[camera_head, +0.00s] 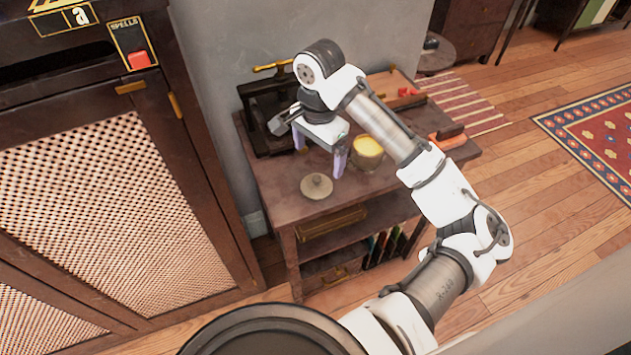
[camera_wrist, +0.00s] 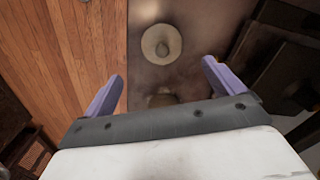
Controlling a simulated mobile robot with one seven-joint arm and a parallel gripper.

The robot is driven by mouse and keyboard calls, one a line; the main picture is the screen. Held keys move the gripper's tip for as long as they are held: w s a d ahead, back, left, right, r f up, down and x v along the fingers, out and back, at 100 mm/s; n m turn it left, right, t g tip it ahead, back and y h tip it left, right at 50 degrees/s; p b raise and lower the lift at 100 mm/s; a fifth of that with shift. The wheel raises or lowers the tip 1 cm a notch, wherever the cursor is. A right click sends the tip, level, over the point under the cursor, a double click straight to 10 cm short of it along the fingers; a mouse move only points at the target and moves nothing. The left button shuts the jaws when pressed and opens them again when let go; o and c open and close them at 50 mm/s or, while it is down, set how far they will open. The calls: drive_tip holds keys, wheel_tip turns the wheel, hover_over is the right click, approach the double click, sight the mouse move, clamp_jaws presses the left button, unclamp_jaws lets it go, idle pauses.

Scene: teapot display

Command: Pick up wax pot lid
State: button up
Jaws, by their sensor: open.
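The wax pot lid (camera_head: 317,186), a round tan disc with a small knob, lies flat on the wooden side table near its front left corner. In the wrist view the lid (camera_wrist: 161,44) is near the top middle, beyond the fingertips. My gripper (camera_head: 321,160) is open and empty, with two purple fingers pointing down above the table, behind and slightly above the lid in the head view. It also shows in the wrist view (camera_wrist: 162,72). The wax pot (camera_head: 367,152), with yellow wax inside, stands open to the right of the fingers.
A black press-like device (camera_head: 262,112) stands at the table's back left. Red-orange items (camera_head: 447,136) lie at the right. A lattice-front cabinet (camera_head: 105,215) stands left of the table. In the wrist view, a small brownish shape (camera_wrist: 160,100) is partly hidden by my gripper.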

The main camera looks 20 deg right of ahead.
sight(316, 178)
wheel_tip(316, 178, down, 9)
drive_tip(key=shift+w+a+f+p, duration=0.1)
drive_tip(key=shift+w+p, duration=0.05)
drive_tip(key=shift+p, duration=0.2)
drive_tip(key=c, duration=1)
drive_tip(key=shift+r, duration=0.2)
drive_tip(key=shift+c, duration=0.2)
